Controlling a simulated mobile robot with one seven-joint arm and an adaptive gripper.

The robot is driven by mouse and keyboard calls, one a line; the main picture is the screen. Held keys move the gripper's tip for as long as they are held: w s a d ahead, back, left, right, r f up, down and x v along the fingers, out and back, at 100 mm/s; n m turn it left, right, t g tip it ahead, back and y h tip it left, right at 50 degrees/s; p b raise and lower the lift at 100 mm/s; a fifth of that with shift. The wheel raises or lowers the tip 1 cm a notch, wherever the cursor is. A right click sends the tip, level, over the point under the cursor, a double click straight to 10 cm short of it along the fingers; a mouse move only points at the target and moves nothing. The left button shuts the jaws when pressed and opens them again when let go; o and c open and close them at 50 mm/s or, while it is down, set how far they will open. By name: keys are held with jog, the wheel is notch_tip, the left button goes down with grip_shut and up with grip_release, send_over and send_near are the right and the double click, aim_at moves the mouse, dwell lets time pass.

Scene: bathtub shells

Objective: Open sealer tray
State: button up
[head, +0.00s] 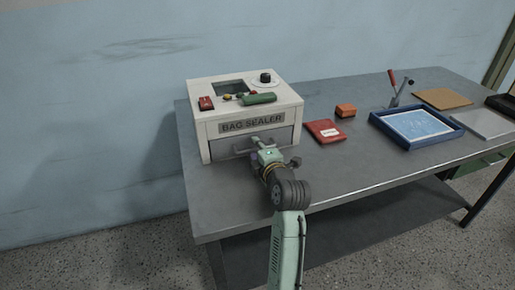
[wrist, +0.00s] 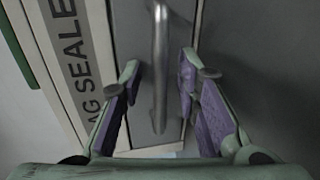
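The bag sealer (head: 245,115) is a cream box at the left end of the grey table, with a "BAG SEALER" label on its front. Below the label is the grey sealer tray (head: 226,149), which looks shut. Its bar handle (wrist: 160,60) runs vertically in the wrist view. My gripper (head: 258,148) is at the tray front. In the wrist view my gripper (wrist: 158,85) is open, with purple-padded fingers on either side of the handle's lower part. Gaps show between the fingers and the bar. The gripper hides part of the tray in the head view.
A red pouch (head: 325,131) and an orange box (head: 345,110) lie right of the sealer. A blue-rimmed tray (head: 377,122), a clipboard (head: 442,98) and tools (head: 395,90) are farther right. The table (head: 330,178) is bare in front of the pouch.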

grip_shut()
dwell(0.8)
